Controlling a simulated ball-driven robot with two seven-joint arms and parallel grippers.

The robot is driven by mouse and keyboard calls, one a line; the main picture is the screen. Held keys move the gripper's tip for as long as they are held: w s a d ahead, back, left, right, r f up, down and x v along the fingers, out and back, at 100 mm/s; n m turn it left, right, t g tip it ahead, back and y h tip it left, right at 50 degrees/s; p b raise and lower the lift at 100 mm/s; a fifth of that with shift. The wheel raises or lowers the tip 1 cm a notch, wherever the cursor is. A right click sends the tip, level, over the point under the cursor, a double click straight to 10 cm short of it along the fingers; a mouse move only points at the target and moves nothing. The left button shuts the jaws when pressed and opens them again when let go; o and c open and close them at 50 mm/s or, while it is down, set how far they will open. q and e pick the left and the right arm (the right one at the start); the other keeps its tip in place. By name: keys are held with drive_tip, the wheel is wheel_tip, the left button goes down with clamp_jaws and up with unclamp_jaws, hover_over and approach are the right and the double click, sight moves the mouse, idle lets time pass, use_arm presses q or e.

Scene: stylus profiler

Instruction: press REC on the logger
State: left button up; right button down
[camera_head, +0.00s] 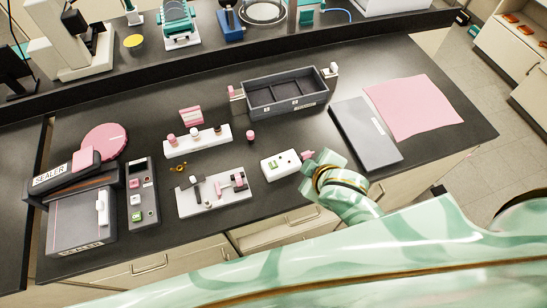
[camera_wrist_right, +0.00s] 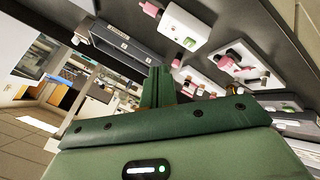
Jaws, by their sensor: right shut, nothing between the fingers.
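A small white box (camera_head: 281,166) with a green button and dark dots lies on the dark bench. It may be the logger, but I cannot read a REC label on it. A pink piece shows at its right end. It seems to be the white box (camera_wrist_right: 187,27) in the right wrist view. My right gripper (camera_head: 312,161) is just right of this box, close to its right end; contact cannot be told. Its green fingers (camera_wrist_right: 157,86) are shut and empty in the wrist view. My left gripper is not in view.
A grey plate with pink parts (camera_head: 243,199) and a dark button box (camera_head: 149,206) lie to the left. A dark divided tray (camera_head: 285,95) stands behind. A grey flat case (camera_head: 368,142) and a pink cloth (camera_head: 413,107) lie right. The sealer (camera_head: 80,224) is far left.

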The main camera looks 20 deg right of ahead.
drive_tip(key=w+a+r+n+y+p, duration=0.1)
drive_tip(key=w+a+r+n+y, duration=0.2)
drive_tip(key=a, duration=0.5)
drive_tip(key=w+a+r+n+y+p, duration=0.15)
drive_tip(key=a+n+y, duration=0.25)
drive_tip(key=a, duration=0.5)
drive_tip(key=w+d+f+g, duration=0.1)
drive_tip(key=w+d+f, duration=0.2)
drive_tip(key=d, duration=0.3)
drive_tip(key=w+d+f+n, duration=0.1)
drive_tip(key=w+d+f, duration=0.2)
drive_tip(key=d+f, duration=0.2)
drive_tip(key=shift+w+d+g+b, duration=0.4)
drive_tip(key=shift+n, duration=0.3)
